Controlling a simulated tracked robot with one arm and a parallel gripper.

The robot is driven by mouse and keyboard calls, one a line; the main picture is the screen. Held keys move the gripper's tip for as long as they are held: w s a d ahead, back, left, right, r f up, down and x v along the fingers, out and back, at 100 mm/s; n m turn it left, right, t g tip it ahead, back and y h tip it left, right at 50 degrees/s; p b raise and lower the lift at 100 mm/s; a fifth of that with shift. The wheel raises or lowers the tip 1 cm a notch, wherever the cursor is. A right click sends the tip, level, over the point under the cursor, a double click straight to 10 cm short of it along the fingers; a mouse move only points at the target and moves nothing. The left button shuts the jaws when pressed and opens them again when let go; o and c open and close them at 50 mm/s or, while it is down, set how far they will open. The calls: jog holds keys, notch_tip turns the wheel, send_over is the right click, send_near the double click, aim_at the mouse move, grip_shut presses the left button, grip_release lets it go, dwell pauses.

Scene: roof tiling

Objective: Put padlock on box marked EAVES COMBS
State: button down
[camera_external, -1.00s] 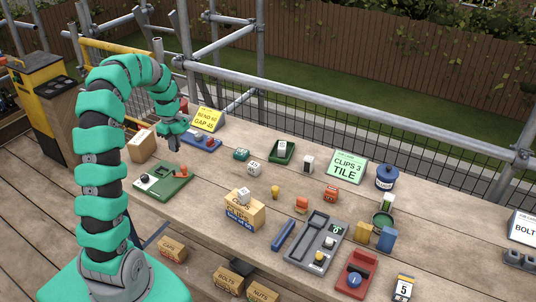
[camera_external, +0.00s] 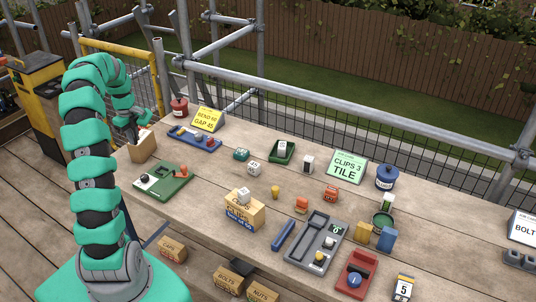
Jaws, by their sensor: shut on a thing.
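My gripper (camera_external: 134,138) is at the cardboard box (camera_external: 143,151) at the table's far left end, close over its top. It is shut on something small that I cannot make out. A white patch shows at the top of this box, beside the gripper. I cannot read any marking on the box. I cannot clearly pick out a padlock in this view. Another cardboard box (camera_external: 244,214) with blue lettering and a white cube (camera_external: 244,194) on top stands near the table's front edge. Its words are too small to read surely.
A green tray (camera_external: 163,186) and a blue tray (camera_external: 181,136) lie right of the gripper. A red tin (camera_external: 179,108) and yellow sign (camera_external: 208,119) stand behind. A grey tray (camera_external: 303,252) and several small items fill the right. Boxes (camera_external: 171,249) sit below the table edge.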

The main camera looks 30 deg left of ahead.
jog(key=p, duration=0.1)
send_over(142, 137)
jog(key=shift+s+f, duration=0.1)
jog(key=shift+f, duration=0.45)
jog(key=shift+f+p, duration=0.35)
jog(key=shift+f, duration=1.35)
jog(key=c, duration=1.4)
grip_release()
jog(key=shift+f, duration=0.1)
jog(key=shift+o, duration=0.2)
notch_tip(142, 137, up, 12)
jog(key=b, duration=0.1)
